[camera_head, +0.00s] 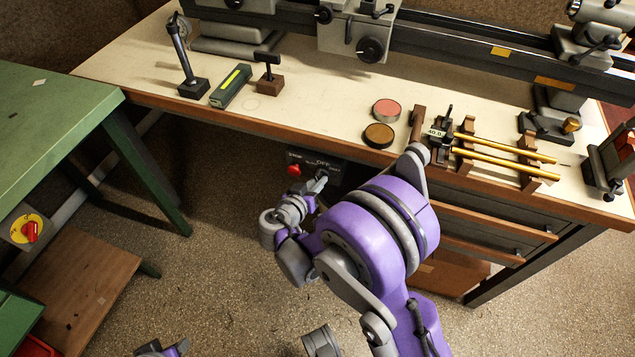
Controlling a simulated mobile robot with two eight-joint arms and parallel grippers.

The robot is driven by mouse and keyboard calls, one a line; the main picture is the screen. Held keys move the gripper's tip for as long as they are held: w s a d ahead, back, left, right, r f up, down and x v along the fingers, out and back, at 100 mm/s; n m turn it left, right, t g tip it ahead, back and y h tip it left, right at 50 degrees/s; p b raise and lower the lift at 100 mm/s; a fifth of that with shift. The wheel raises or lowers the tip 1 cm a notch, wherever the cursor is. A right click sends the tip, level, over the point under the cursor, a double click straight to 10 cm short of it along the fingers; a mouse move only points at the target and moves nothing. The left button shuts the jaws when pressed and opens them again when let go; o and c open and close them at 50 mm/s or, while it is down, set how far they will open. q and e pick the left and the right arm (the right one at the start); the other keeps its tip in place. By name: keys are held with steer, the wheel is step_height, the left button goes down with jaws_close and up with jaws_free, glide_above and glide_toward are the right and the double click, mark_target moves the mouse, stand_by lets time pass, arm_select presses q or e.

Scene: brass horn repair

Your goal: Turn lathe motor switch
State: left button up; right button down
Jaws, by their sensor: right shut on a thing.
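The lathe motor switch box (341,171) is a dark panel under the front edge of the lathe bench. It has a red stop button (294,170) at its left and an "OFF" label near its middle. My right gripper (319,181) is at the panel, just right of the red button and below the label. It is shut on the switch knob, which its fingers mostly hide. I cannot read the knob's setting.
The lathe bench (330,110) holds two round tins, a rack with brass tubes (505,158), a green level (231,86) and small stands. The lathe (470,48) runs along the back. A green table (50,120) with another red switch stands left. The floor between is clear.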

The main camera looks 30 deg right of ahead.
steer(key=shift+w+a+f+n+g+h+b, duration=0.1)
steer(key=shift+n+g+h+b, duration=0.6)
steer(key=shift+n, duration=0.8)
steer(key=c, duration=0.8)
jaws_free()
steer(key=shift+c, duration=0.2)
steer(key=shift+a, duration=0.1)
steer(key=p+v, duration=0.1)
steer(key=v, duration=0.9)
steer(key=shift+s+a, duration=0.2)
steer(key=shift+a, duration=0.05)
